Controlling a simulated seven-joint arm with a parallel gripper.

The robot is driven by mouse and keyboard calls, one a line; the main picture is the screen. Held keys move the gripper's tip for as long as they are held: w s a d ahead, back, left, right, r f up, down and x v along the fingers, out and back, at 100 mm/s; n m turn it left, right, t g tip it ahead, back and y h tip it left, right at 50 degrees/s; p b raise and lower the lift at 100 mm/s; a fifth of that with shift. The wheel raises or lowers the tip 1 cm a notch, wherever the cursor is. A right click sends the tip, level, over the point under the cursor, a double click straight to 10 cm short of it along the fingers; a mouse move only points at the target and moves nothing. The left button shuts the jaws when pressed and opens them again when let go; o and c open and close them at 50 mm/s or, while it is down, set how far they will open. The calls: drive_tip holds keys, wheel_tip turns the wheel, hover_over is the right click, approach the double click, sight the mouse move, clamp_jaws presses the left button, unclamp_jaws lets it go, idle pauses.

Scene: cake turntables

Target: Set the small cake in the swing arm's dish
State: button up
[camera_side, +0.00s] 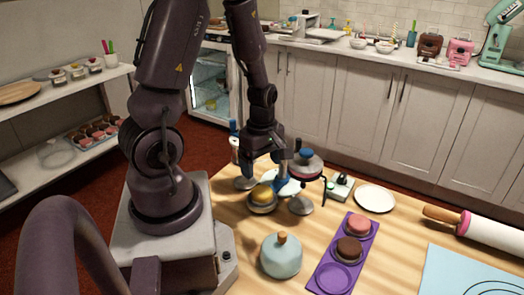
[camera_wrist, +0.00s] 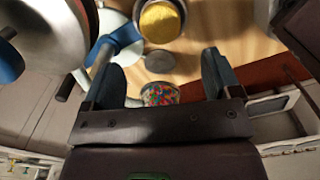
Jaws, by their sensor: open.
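A small yellow cake (camera_side: 262,193) sits in a round grey dish (camera_side: 262,208), left of a raised turntable. In the wrist view the yellow cake (camera_wrist: 160,21) lies inside the dish's rim at the top, beyond my fingertips. My gripper (camera_side: 265,172) points down just above the cake, open, and its fingers (camera_wrist: 162,62) hold nothing between them. A blue post with an arm (camera_wrist: 117,42) stands close to my left finger in the wrist view. How the dish joins the swing arm is hidden.
The raised turntable (camera_side: 305,168) stands close at my gripper's right. A purple tray (camera_side: 322,272) holds a pink cake (camera_side: 358,224) and a chocolate cake (camera_side: 348,249). A pale blue domed pot (camera_side: 281,258) is in front. A white plate (camera_side: 375,198) and rolling pin (camera_side: 490,229) lie right.

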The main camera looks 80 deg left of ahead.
drive_tip(key=w+d+r+m+t, duration=0.1)
drive_tip(key=w+d+r+m, duration=0.15)
drive_tip(key=r+m, duration=0.35)
drive_tip(key=w+d+r+m+t, duration=0.1)
drive_tip(key=d+r+m+t, duration=0.1)
drive_tip(key=d+r+m, duration=0.35)
drive_tip(key=s+d+r+m+t, duration=0.2)
drive_tip(key=s+d+r+m, duration=0.2)
drive_tip(key=d+r+m, duration=0.3)
wheel_tip(320, 180, up, 5)
drive_tip(key=m, duration=0.5)
drive_tip(key=shift+s+t, duration=0.2)
drive_tip(key=shift+t, duration=0.1)
